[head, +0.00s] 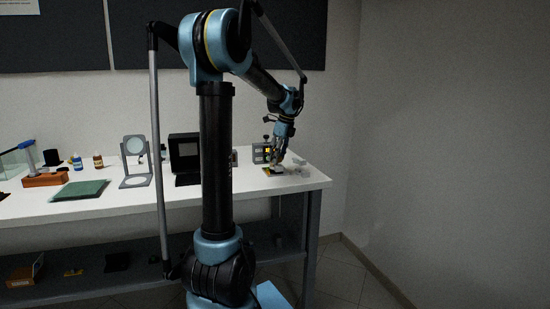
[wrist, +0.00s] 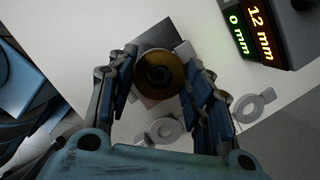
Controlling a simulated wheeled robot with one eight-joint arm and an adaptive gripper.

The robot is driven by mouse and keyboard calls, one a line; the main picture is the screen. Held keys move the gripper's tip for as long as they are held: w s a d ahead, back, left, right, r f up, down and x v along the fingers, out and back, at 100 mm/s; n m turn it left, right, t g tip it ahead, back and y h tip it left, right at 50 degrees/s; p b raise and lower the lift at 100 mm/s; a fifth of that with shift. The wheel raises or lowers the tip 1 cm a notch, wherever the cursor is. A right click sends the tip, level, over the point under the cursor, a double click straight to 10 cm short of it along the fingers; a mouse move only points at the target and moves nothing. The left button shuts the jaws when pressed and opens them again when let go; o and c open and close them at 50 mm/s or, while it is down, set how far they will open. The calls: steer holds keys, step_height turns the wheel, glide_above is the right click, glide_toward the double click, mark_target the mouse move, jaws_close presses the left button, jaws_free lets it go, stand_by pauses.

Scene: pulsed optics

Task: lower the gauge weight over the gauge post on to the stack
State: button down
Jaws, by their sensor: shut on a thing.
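The gauge weight (wrist: 174,83) is a round brass-brown disc with a dark centre, seen nearly face-on in the wrist view. My gripper (wrist: 160,73) is shut on it, one finger at each side. In the head view my gripper (head: 277,155) is low over the right end of the bench. A dark grey square plate (wrist: 149,56) lies below the weight and is partly covered by it. I cannot make out the gauge post or the stack; the weight hides what is under it. The height gap below the weight cannot be told.
A readout box (wrist: 247,30) shows green "0 mm" and orange "12 mm"; it stands behind my gripper in the head view (head: 259,153). Pale slotted rings (wrist: 249,108) lie around the plate. The bench's right edge (head: 326,181) is close. Optics stand (head: 136,181) farther left.

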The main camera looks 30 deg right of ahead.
stand_by(0.3)
steer(key=shift+f, duration=0.3)
steer(key=shift+r, duration=0.35)
steer(key=c, duration=0.7)
jaws_free()
steer(key=v, duration=1.1)
steer(key=shift+r, duration=0.4)
